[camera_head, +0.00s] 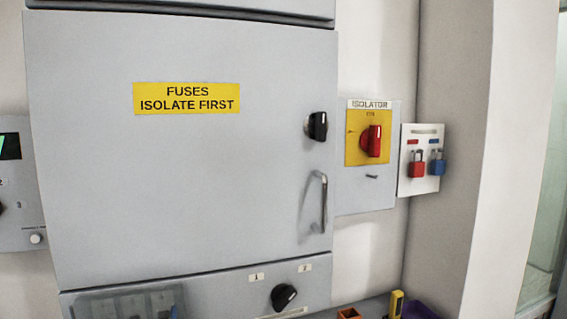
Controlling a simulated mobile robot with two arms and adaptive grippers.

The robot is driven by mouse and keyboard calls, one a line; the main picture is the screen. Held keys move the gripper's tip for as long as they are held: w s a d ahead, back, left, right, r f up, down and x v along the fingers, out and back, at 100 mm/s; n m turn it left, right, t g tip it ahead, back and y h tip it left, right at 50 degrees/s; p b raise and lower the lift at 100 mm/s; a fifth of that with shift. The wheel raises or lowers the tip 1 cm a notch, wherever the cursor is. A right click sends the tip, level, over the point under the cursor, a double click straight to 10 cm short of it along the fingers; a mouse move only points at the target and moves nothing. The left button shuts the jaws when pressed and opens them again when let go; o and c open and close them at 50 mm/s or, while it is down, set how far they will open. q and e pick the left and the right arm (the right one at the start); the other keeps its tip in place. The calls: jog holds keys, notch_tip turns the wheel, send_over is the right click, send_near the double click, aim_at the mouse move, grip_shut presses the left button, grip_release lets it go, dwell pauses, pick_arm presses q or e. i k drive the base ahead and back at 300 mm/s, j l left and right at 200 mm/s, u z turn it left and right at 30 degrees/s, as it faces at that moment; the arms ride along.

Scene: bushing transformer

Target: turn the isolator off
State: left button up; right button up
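The isolator is a grey box (364,191) on the wall to the right of the large fuse cabinet, with an "ISOLATOR" label on top. Its yellow plate (353,150) carries a red rotary handle (374,140). The handle stands about upright, with the word "ON" above it. A small dark pin or hasp (372,177) sticks out below the plate. Neither of my grippers shows in the head view.
The fuse cabinet door (180,190) is closed, with a black knob (318,126) and a metal pull handle (323,203). Red (416,168) and blue (438,165) padlocks hang on a white board right of the isolator. Small items lie below. A wall corner stands at right.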

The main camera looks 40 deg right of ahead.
aim_at(370, 141)
jog(key=z, duration=1.75)
